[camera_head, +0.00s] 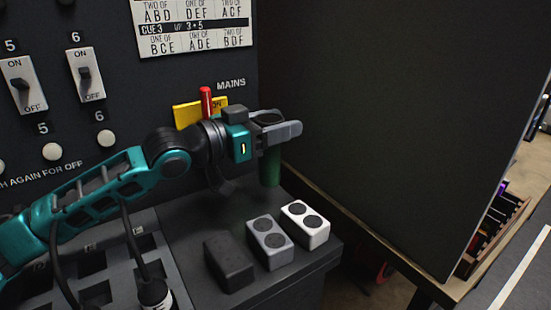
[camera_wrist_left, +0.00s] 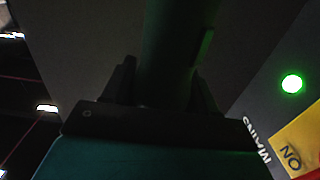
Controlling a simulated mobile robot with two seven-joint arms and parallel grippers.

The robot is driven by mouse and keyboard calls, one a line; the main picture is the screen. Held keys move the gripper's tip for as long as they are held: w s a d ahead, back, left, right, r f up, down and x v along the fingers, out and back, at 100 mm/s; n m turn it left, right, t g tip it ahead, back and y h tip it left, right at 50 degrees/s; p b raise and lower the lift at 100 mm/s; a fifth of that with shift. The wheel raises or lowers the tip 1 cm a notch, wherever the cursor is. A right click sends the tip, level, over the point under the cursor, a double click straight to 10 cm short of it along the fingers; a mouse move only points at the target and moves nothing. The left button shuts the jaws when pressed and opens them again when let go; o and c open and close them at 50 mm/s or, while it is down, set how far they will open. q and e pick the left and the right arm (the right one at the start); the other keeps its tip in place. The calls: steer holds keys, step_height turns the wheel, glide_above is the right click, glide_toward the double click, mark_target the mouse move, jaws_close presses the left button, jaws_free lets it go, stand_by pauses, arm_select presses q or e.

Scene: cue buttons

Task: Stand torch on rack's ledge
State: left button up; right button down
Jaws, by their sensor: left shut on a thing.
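My left gripper (camera_head: 281,126) is shut on the torch, a dark green cylinder (camera_head: 270,168), near the right end of the black panel. The torch hangs roughly upright below the fingers, and its dark round top shows between them. In the left wrist view the torch (camera_wrist_left: 180,50) stands between the two dark fingers. The rack's dark grey ledge (camera_head: 312,262) lies below. I cannot tell whether the torch's lower end touches it. My right gripper is not in view.
Three small blocks stand on the ledge: a black one (camera_head: 229,263), a grey one (camera_head: 269,242) and a white one (camera_head: 305,224). The red-handled mains switch with its yellow plate (camera_head: 187,115) is behind my wrist. A large dark board (camera_head: 400,110) rises at the right.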

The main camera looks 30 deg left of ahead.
mark_target(260, 159)
arm_select(q)
steer(key=shift+f+b, duration=0.35)
steer(key=shift+f, duration=2.65)
steer(key=o, duration=1.3)
steer(key=shift+s, duration=0.1)
steer(key=shift+v, duration=3.1)
steer(key=shift+p+v, duration=0.3)
steer(key=shift+v, duration=1.1)
steer(key=shift+p+v, duration=0.75)
steer(key=shift+v, duration=0.6)
steer(key=shift+a, duration=0.15)
